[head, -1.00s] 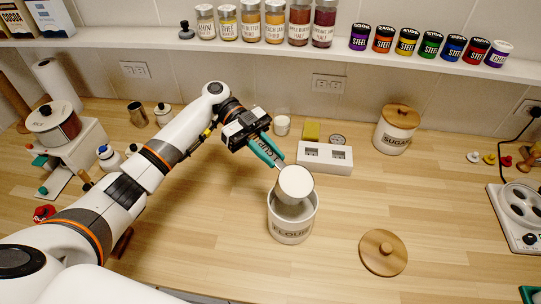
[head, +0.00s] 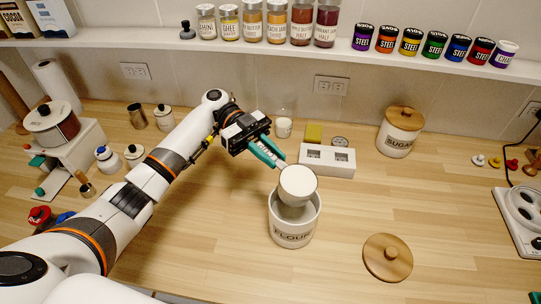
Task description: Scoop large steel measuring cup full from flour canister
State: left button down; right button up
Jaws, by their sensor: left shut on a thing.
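My left gripper (head: 272,157) is shut on the handle of the steel measuring cup (head: 298,183), coming in from the upper left. The cup looks full to its rim with white flour and is held about level. It is over the mouth of the flour canister (head: 294,228), a white open pot labelled FLOUR. The cup's lower part overlaps the canister opening, so I cannot tell how far it sits above the flour inside. The canister's round wooden lid (head: 387,258) lies on the counter to its right. My right gripper is not in view.
A white block with two dark openings (head: 327,160) stands behind the canister, near a small white cup (head: 284,127). The lidded sugar canister (head: 399,132) is at the back right, a white scale-like appliance (head: 520,214) at the right edge. The counter right of the lid is clear.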

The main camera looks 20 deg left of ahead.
pick_arm(q)
jog(key=shift+a+f+g+h+b, duration=0.1)
jog(key=shift+f+g+h+b, duration=0.25)
jog(key=shift+h+b, duration=0.7)
jog(key=shift+w+y, duration=0.1)
jog(key=shift+y, duration=0.15)
